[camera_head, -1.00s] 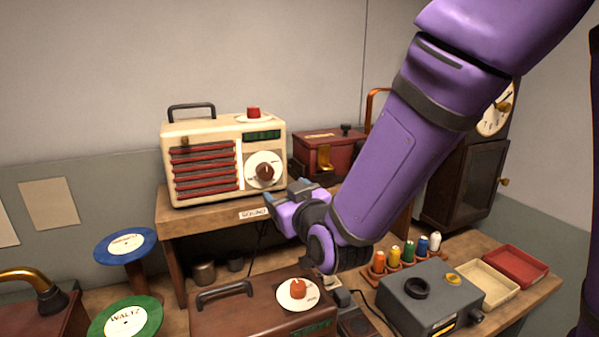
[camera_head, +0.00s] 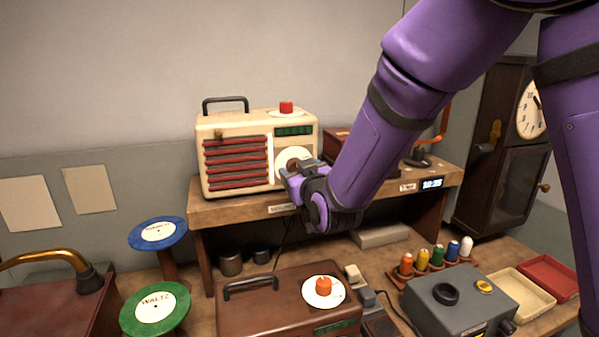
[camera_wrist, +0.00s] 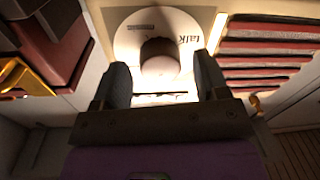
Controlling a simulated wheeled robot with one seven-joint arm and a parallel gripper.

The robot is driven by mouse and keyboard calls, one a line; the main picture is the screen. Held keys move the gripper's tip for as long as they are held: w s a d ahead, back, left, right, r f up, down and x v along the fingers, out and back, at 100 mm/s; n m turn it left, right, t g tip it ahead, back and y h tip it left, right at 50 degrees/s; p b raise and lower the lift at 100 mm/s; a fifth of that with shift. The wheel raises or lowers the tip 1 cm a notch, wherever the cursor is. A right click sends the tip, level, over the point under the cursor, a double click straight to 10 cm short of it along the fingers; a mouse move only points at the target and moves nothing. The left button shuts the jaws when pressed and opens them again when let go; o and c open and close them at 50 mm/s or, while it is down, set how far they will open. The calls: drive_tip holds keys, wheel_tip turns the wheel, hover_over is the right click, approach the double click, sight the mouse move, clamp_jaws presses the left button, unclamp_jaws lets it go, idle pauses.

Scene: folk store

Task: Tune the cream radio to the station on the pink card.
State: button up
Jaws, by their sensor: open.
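The cream radio (camera_head: 232,158) stands on a raised wooden shelf, with red slats, a dark green display (camera_head: 294,130) and a red knob (camera_head: 286,106) on top. Its round white front dial (camera_head: 284,157) is partly covered by my gripper (camera_head: 291,170). In the wrist view the dial (camera_wrist: 131,38) shows the word "talk", upside down, and a round knob (camera_wrist: 160,62) sits between my fingertips (camera_wrist: 160,78). My gripper is open, one finger on each side of the knob; I cannot tell whether they touch it. I cannot make out a pink card.
A brown radio (camera_head: 260,305) with an orange knob stands below in front. Thread spools (camera_head: 437,257), a grey box (camera_head: 460,300) and two trays (camera_head: 522,295) are at right. Green (camera_head: 155,308) and blue (camera_head: 157,232) record discs stand at left. A clock cabinet (camera_head: 500,150) is behind my arm.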

drive_tip(key=c, duration=0.9)
drive_tip(key=shift+m, duration=0.3)
drive_tip(key=shift+a+m+t+h, duration=0.1)
drive_tip(key=shift+m+t+h, duration=0.25)
drive_tip(key=shift+m, duration=7.25)
drive_tip(key=shift+a+m+t+h, duration=0.15)
drive_tip(key=shift+m+h, duration=0.3)
drive_tip(key=shift+m, duration=7.15)
drive_tip(key=shift+d, duration=0.1)
